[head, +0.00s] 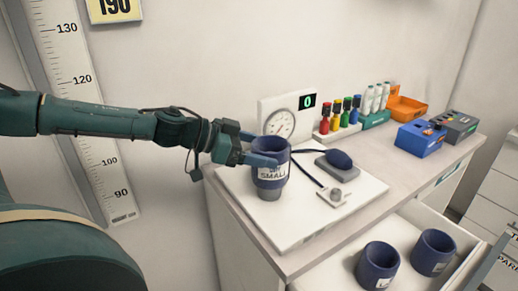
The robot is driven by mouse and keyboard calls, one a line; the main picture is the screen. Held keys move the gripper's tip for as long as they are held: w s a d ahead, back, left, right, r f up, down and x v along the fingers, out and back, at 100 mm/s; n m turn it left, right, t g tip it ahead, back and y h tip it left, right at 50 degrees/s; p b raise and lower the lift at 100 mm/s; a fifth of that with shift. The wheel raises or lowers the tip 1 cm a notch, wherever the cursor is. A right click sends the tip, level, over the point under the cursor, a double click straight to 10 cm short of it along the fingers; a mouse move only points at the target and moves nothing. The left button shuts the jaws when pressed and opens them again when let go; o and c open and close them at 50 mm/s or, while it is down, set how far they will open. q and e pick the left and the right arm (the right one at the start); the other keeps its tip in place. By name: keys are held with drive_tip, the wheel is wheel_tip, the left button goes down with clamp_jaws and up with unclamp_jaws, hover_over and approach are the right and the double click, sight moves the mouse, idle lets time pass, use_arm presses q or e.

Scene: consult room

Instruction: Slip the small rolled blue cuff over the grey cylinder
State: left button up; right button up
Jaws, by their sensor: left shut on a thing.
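The small rolled blue cuff (271,184), with a white label reading "SMALL", is upright at the left of the white board. My left gripper (262,158) comes in from the left and is shut on the cuff's upper wall. The grey cylinder (268,194) shows only as a short stub below the cuff's lower edge. The cuff hides the rest of it, and I cannot tell how far down around it the cuff sits. My right gripper is out of view.
A white board (310,222) carries a dial gauge (281,123), a dark bulb (338,159) and tubing. Two more blue cuffs (377,265) (433,252) stand in the open drawer. Coloured bottles (335,119) and a blue box (419,138) stand behind to the right.

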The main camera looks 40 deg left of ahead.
use_arm(q)
drive_tip(key=shift+f+b, duration=0.65)
drive_tip(key=shift+f, duration=0.3)
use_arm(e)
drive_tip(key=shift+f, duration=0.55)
use_arm(q)
drive_tip(key=shift+f+b, duration=0.55)
drive_tip(key=shift+f, duration=0.05)
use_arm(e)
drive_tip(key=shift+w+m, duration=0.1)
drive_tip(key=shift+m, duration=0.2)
use_arm(q)
drive_tip(key=shift+f+b, duration=0.5)
drive_tip(key=shift+f, duration=0.1)
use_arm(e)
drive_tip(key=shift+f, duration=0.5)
use_arm(q)
drive_tip(key=o, duration=1.2)
drive_tip(key=shift+c, duration=0.2)
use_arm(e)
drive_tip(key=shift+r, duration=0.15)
